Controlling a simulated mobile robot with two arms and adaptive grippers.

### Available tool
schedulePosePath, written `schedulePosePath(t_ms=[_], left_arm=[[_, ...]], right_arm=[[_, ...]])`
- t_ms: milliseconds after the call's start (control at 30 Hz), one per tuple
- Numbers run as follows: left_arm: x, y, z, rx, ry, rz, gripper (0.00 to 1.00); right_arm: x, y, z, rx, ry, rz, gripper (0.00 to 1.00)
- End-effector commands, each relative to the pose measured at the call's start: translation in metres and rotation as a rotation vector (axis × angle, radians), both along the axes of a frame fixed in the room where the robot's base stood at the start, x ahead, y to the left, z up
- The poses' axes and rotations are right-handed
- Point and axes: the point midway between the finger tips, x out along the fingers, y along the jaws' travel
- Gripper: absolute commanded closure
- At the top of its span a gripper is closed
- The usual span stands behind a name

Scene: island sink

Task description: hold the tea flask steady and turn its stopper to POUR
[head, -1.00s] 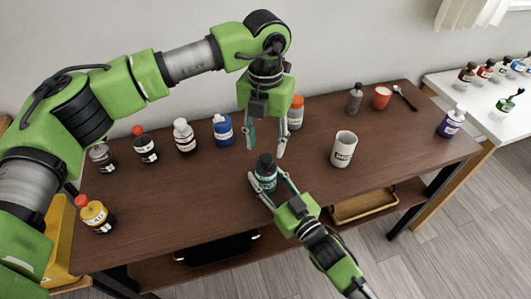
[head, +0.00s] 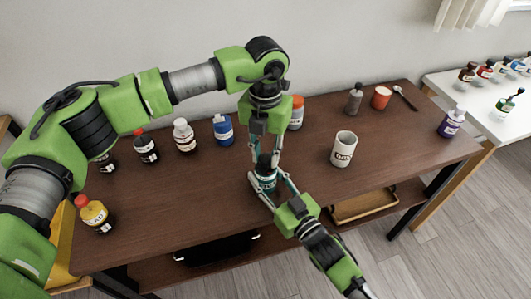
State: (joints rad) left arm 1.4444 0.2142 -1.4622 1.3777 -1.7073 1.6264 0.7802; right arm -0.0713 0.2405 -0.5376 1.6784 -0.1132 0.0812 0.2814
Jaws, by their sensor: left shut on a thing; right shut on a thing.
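The tea flask (head: 266,182) is a small teal bottle with a pale label and a dark stopper (head: 265,161). It stands upright near the middle of the brown table. My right gripper (head: 266,177) comes from the front and is shut on the flask's body, one finger on each side. My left gripper (head: 266,158) points down from above and is shut on the stopper, its fingers at either side. The label's text and any POUR mark are too small to read.
A white mug (head: 343,150) stands to the right of the flask. Several bottles line the back left, including a blue one (head: 222,130) and an orange-capped one (head: 296,113). A yellow bottle (head: 94,214) is at the front left.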

Motion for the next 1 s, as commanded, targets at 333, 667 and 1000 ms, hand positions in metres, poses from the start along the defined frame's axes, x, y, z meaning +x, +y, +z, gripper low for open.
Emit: schedulePosePath(t_ms=[333,667,1000], left_arm=[[0.0008,0.0007,0.0006,0.001,-0.002,-0.104,0.97],[0.0013,0.0012,0.0007,0.001,-0.002,-0.381,0.97],[0.0018,0.0015,0.0006,0.001,-0.002,-0.704,0.97]], right_arm=[[0.0000,-0.0001,-0.0004,-0.001,0.001,0.000,0.86],[-0.0001,-0.0002,-0.0005,-0.001,0.001,0.000,0.86],[-0.0002,-0.0002,-0.0006,-0.001,0.001,0.000,0.86]])
